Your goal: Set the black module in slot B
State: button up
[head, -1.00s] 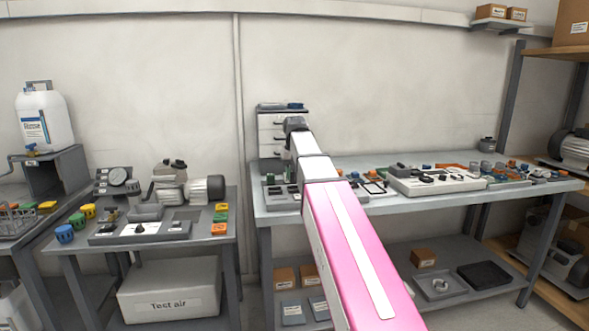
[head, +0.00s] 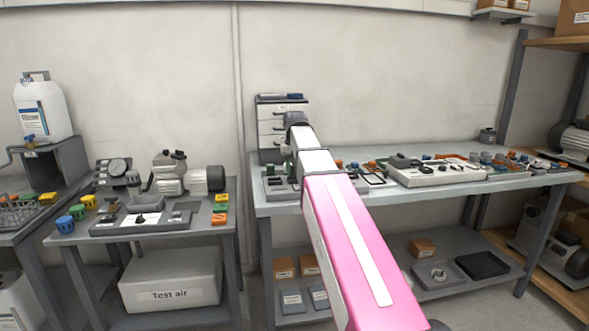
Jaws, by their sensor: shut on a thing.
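My arm reaches from the bottom right to the left end of the right-hand bench, its wrist bent downward. My gripper (head: 287,165) points down over a grey slotted tray (head: 272,194) and is largely hidden by my own wrist. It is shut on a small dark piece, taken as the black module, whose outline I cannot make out. Dark pieces show in the tray below. I cannot read any slot letters, so I cannot tell which slot is B or whether the held piece touches the tray.
A grey drawer unit (head: 270,128) stands close behind my gripper. A pale fixture board (head: 425,180) and several small parts fill the bench (head: 460,193) to the right. The left table (head: 75,238) holds a compressor (head: 205,180) and a grey fixture (head: 112,228). A gap separates the tables.

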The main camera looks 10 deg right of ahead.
jog(key=shift+f, duration=0.95)
dwell(0.8)
jog(key=o, duration=1.3)
jog(key=shift+o, duration=0.2)
jog(key=shift+r, duration=3.55)
jog(key=shift+a+f, duration=0.1)
